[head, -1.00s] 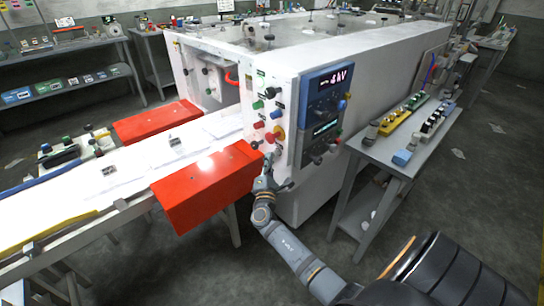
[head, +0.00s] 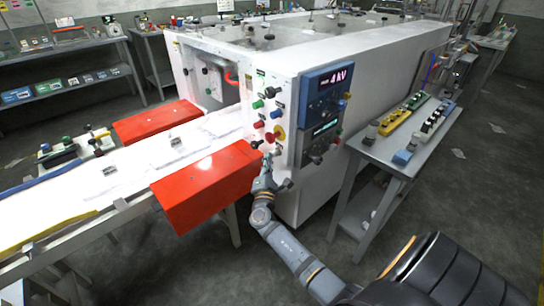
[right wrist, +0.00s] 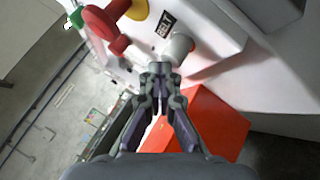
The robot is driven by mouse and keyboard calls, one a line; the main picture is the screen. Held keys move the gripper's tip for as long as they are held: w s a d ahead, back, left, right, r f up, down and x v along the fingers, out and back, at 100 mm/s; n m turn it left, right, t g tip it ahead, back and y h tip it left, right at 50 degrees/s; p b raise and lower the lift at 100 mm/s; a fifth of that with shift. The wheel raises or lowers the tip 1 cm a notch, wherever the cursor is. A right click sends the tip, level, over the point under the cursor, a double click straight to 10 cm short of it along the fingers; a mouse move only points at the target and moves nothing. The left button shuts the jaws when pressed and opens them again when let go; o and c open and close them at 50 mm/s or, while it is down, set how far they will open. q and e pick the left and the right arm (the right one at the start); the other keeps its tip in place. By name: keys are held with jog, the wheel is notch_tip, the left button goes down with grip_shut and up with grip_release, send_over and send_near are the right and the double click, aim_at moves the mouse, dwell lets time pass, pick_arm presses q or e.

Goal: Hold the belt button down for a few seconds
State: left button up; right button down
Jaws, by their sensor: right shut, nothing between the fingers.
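The belt button (right wrist: 181,47) is a pale grey round knob beside a black label reading BELT (right wrist: 165,24) in the right wrist view. In the head view the button (head: 277,151) sits low on the white machine's front panel. My right gripper (right wrist: 160,69) is shut and empty, its fingertips at the button's lower edge in the picture. I cannot tell whether they touch it or press it in. In the head view this gripper (head: 268,157) is just below the panel controls. My left gripper is not in view.
A red knob (right wrist: 103,22) with a yellow base is close beside the button. Red guards (head: 207,186) flank the white conveyor just left of my gripper. A display (head: 328,82) is above the controls. A grey side table (head: 378,152) stands to the right.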

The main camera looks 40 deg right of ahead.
jog(key=shift+s+a, duration=0.1)
jog(key=shift+a, duration=0.6)
jog(key=shift+s+a+b, duration=0.15)
jog(key=shift+a+b, duration=0.85)
jog(key=shift+a, duration=1.5)
